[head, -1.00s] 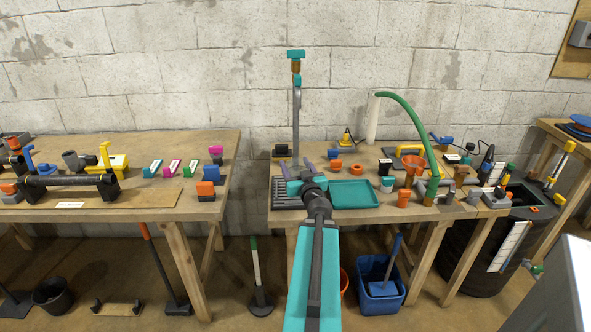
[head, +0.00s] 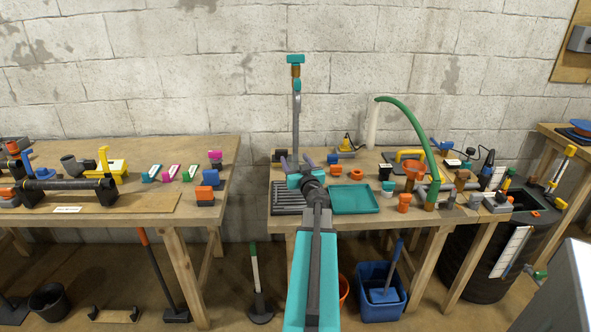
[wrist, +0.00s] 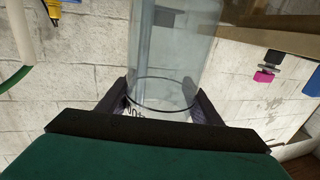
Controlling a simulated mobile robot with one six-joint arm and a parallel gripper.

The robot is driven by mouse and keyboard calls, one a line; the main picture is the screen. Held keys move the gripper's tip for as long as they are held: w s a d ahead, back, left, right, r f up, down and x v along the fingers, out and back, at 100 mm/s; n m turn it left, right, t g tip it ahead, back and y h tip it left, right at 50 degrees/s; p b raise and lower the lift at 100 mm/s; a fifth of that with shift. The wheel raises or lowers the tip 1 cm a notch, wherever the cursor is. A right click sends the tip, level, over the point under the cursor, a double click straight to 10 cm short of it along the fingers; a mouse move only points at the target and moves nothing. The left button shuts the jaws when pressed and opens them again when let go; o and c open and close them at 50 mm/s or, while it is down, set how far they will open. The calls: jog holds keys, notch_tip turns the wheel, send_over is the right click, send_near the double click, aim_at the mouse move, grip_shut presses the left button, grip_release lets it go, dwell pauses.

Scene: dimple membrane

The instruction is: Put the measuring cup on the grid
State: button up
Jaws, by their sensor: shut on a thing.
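My gripper (head: 296,166) is above the back of the right bench, over the dark slatted grid (head: 284,199). In the wrist view its two dark fingers (wrist: 160,105) are shut on a clear, see-through measuring cup (wrist: 176,45). The cup has a dark ring and some dark print near the fingers. In the head view the cup is too clear and small to make out. The grid lies on the bench left of the teal tray, partly hidden by my arm, and its visible slats are bare.
A teal tray (head: 355,199) lies right of the grid. A tall standing pipe with a teal top (head: 296,60) rises behind my gripper. Orange fittings (head: 357,174) and a green hose (head: 420,130) are to the right. A gap separates the left bench (head: 150,205).

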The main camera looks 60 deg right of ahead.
dwell(0.3)
jog(key=shift+w+d, duration=0.2)
jog(key=shift+d, duration=0.05)
jog(key=shift+d+f+b, duration=0.1)
jog(key=shift+f+b, duration=0.65)
jog(key=shift+f, duration=1.05)
jog(key=shift+f, duration=0.15)
jog(key=o, duration=1.4)
jog(key=shift+r, duration=0.2)
jog(key=p+v, duration=0.2)
jog(key=v, duration=0.7)
jog(key=shift+s+r, duration=0.1)
jog(key=shift+s, duration=0.05)
